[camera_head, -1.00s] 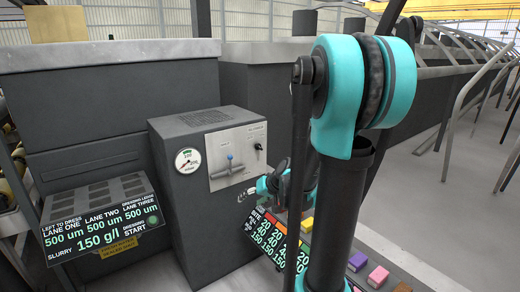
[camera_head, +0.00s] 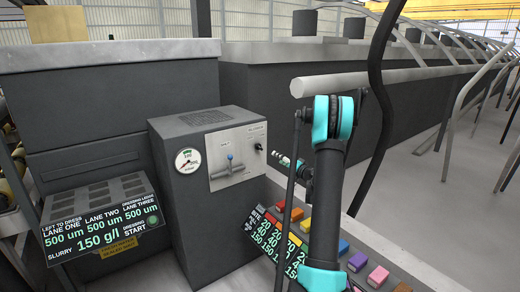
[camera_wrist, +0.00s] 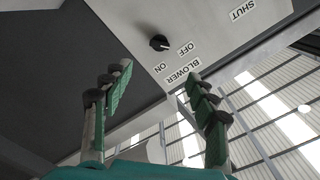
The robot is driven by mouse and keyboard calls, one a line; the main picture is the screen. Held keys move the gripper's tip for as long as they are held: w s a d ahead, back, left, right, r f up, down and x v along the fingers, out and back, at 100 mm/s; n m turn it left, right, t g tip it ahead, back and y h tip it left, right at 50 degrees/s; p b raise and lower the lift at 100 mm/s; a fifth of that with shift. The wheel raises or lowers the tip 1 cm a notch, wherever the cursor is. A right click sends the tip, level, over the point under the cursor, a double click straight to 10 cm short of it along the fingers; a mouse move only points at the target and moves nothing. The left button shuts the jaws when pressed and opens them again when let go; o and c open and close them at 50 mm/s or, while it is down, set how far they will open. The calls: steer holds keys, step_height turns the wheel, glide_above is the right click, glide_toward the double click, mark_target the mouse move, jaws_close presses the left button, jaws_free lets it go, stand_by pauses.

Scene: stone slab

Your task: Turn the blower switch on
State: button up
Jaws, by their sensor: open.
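The blower switch is a small black knob (camera_head: 258,146) at the upper right of the light metal panel on the dark grey cabinet. In the wrist view the knob (camera_wrist: 159,42) sits beyond my fingertips, with the ON, OFF and BLOWER labels beside it appearing upside down. Which label the knob points to is hard to tell. My gripper (camera_wrist: 156,75) is open and empty, its two green fingers spread on either side below the knob, not touching it. In the head view my gripper (camera_head: 284,161) is just right of the panel, about level with the knob.
A blue-tipped lever (camera_head: 229,161) stands out from the same panel, left of the knob. A round gauge (camera_head: 188,160) is further left. A sloped console with coloured buttons (camera_head: 355,261) lies below my arm. A display desk (camera_head: 100,220) stands at left.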

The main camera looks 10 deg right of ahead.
mark_target(261, 148)
steer(key=x, duration=1.7)
steer(key=shift+w, duration=0.25)
steer(key=c, duration=1.2)
steer(key=shift+o, duration=0.2)
